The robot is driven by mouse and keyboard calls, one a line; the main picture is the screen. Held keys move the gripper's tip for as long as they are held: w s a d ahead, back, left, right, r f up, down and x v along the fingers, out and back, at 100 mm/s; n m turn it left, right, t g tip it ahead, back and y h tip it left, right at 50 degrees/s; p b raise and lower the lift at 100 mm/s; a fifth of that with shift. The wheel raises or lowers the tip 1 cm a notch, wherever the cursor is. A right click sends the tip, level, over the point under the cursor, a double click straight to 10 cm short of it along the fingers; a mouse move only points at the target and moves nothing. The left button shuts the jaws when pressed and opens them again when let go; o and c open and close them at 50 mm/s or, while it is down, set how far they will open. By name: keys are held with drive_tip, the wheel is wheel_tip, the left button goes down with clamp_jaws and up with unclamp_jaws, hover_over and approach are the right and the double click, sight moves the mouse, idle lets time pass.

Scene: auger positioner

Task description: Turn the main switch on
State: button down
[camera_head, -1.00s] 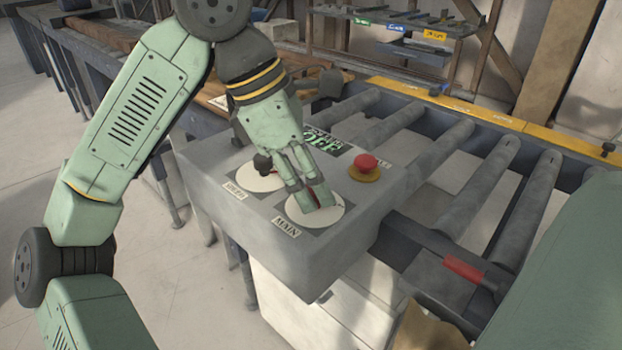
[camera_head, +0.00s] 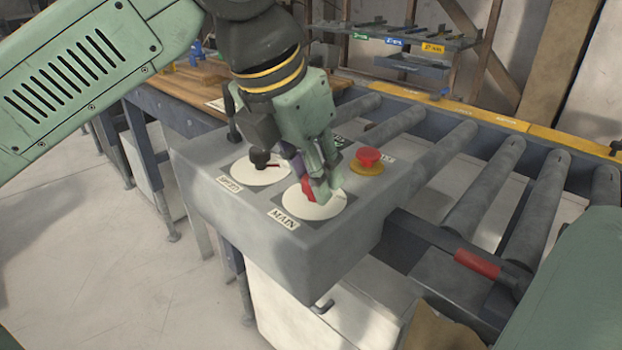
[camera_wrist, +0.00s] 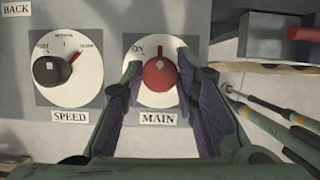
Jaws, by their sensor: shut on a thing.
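The main switch is a red knob (camera_head: 307,191) on a round white dial above a "MAIN" label on the grey control box (camera_head: 290,248). In the wrist view the knob (camera_wrist: 159,84) sits between my fingers, with "ON" printed at its upper left. Its pale mark is at the top of the knob. My gripper (camera_head: 318,188) is shut on the knob, one finger on each side. It also shows in the wrist view (camera_wrist: 159,70). My gripper hides most of the box's display in the head view.
The black speed knob (camera_head: 262,158) is left of the main dial. A red mushroom button (camera_head: 368,158) on a yellow base is to its right. A roller conveyor (camera_head: 465,180) runs behind and right, with a red-handled lever (camera_head: 478,263). A wooden bench (camera_head: 195,85) stands behind left.

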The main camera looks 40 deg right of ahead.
drive_tip(key=n+t, duration=0.1)
drive_tip(key=n, duration=0.3)
drive_tip(key=shift+s+n+t+y, duration=0.15)
drive_tip(key=shift+n+t+y, duration=0.15)
drive_tip(key=shift+t, duration=0.1)
drive_tip(key=shift+d+n+t+y+p, duration=0.1)
drive_tip(key=shift+n+t+y+p, duration=0.3)
drive_tip(key=shift+n, duration=0.55)
drive_tip(key=shift+n+t+y+p, duration=0.1)
drive_tip(key=shift+n+t+p, duration=0.1)
drive_tip(key=shift+n+p, duration=0.55)
drive_tip(key=shift+n, duration=0.4)
drive_tip(key=c, duration=1.3)
unclamp_jaws()
drive_tip(key=v, duration=0.7)
drive_tip(key=shift+s+r, duration=0.15)
drive_tip(key=shift+r, duration=0.05)
